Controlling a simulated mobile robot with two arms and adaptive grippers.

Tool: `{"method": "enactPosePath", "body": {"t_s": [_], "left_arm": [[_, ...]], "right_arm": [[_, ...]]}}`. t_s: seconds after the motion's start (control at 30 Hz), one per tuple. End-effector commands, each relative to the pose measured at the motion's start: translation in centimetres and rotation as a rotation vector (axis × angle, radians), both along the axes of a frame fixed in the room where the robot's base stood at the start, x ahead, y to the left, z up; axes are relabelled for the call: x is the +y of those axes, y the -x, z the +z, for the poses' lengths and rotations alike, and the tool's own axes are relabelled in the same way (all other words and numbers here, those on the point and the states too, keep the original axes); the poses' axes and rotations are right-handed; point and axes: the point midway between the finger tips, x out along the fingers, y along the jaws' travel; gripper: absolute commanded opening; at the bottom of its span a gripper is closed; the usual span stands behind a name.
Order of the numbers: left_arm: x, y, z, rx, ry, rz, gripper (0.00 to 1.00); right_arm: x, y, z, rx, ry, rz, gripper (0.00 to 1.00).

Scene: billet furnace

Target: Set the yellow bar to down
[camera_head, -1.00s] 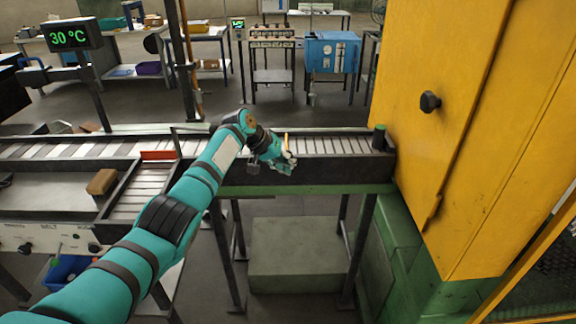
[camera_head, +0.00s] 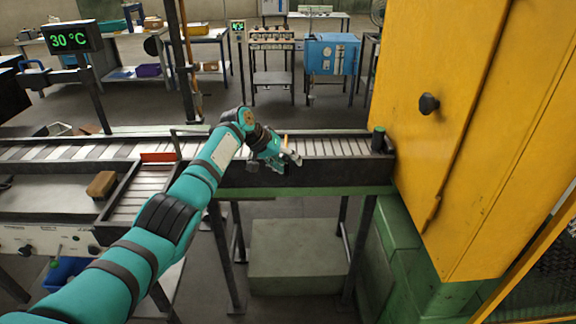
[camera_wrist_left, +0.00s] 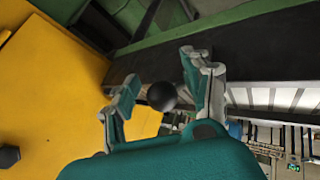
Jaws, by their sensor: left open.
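In the head view, a thin orange-yellow upright piece (camera_head: 286,140), which looks like the yellow bar, shows just behind my left gripper (camera_head: 290,161). Its lower part is hidden by the gripper. My left gripper is open at the near edge of the roller conveyor. In the left wrist view, its two fingers (camera_wrist_left: 158,72) stand apart on either side of a round black knob (camera_wrist_left: 162,96). The knob appears between the fingers; I cannot tell whether they touch it or how it joins the bar. My right gripper is not in view.
The roller conveyor (camera_head: 335,146) runs to a yellow cabinet (camera_head: 430,60) on the right. A dark cylinder (camera_head: 378,138) stands at its end. A red strip (camera_head: 158,156) and a brown block (camera_head: 101,184) are at the left. A display (camera_head: 70,38) reads 30 °C.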

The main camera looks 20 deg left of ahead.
Motion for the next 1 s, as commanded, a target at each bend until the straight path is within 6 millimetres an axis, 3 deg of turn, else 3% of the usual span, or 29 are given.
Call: {"method": "enactPosePath", "body": {"t_s": [0.03, 0.3, 0.47, 1.0], "left_arm": [[0.4, -0.9, 1.9, -0.044, 0.002, 0.009, 0.53], [0.2, -0.6, 1.4, -0.031, 0.001, 0.005, 0.53], [0.8, 0.0, 2.3, -0.033, 0.000, 0.004, 0.53], [5.4, 4.5, 9.7, -0.034, 0.000, 0.008, 0.53]], "right_arm": [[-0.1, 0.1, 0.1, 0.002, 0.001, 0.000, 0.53], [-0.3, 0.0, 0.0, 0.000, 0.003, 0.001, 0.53], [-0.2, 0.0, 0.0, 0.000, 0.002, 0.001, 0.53], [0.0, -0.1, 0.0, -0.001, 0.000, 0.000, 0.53]]}}
